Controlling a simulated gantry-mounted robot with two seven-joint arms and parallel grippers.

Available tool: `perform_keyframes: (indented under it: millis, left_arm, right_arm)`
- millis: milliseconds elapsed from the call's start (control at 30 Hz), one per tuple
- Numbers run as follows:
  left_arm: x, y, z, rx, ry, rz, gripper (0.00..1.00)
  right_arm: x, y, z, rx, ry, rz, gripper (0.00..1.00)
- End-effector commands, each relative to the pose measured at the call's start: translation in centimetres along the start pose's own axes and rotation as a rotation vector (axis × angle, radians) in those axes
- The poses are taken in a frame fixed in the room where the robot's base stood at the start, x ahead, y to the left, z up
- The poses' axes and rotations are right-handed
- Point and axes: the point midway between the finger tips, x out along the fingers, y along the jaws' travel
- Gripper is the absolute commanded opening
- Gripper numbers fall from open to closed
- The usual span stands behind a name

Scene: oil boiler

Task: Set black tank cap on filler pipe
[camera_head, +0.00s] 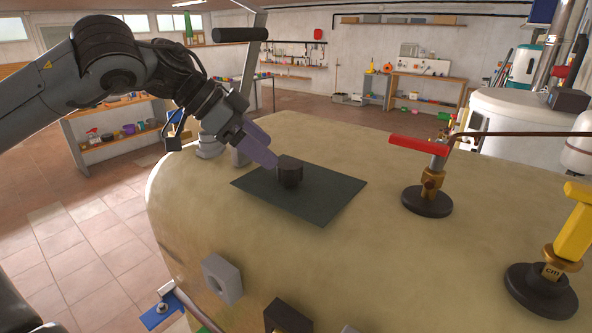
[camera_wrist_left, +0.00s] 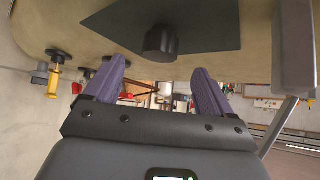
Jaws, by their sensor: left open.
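The black tank cap (camera_head: 290,172) is a short dark cylinder standing upright on a dark square mat (camera_head: 335,194) on top of the tan tank (camera_head: 400,265). It also shows in the left wrist view (camera_wrist_left: 160,43), beyond the fingertips. My left gripper (camera_head: 266,154) has purple fingers and sits just left of the cap, pointing toward it. In the left wrist view my left gripper (camera_wrist_left: 158,76) is open, with nothing between its fingers. A grey round fitting (camera_head: 207,148), partly hidden by my left arm, stands at the tank's left edge; I cannot tell whether it is the filler pipe.
A grey post with a black handle (camera_head: 240,35) rises behind my left gripper. A red-handled valve (camera_head: 420,145) and a yellow-handled valve (camera_head: 572,225) stand on the tank at right.

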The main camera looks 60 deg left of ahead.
Motion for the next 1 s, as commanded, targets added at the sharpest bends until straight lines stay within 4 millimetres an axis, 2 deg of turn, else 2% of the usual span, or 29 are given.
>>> perform_keyframes:
  millis: [367, 500, 700, 1000]
  left_arm:
    - [2.6, 0.0, -0.1, 0.001, -0.002, 0.003, 0.84]
    - [4.4, 0.1, -0.1, 0.002, -0.002, 0.004, 0.84]
    - [6.5, 0.0, 0.0, 0.002, -0.001, 0.002, 0.84]
    - [6.8, 0.0, 0.1, 0.003, 0.002, 0.0, 0.82]
  right_arm:
    - [-1.1, 0.1, -0.5, -0.001, 0.003, 0.001, 0.43]
    - [-2.1, 0.1, -0.8, -0.001, 0.004, 0.002, 0.43]
    - [-2.5, 0.2, -1.0, -0.002, 0.006, 0.003, 0.43]
    - [-2.4, 0.2, -1.0, -0.002, 0.006, 0.004, 0.43]
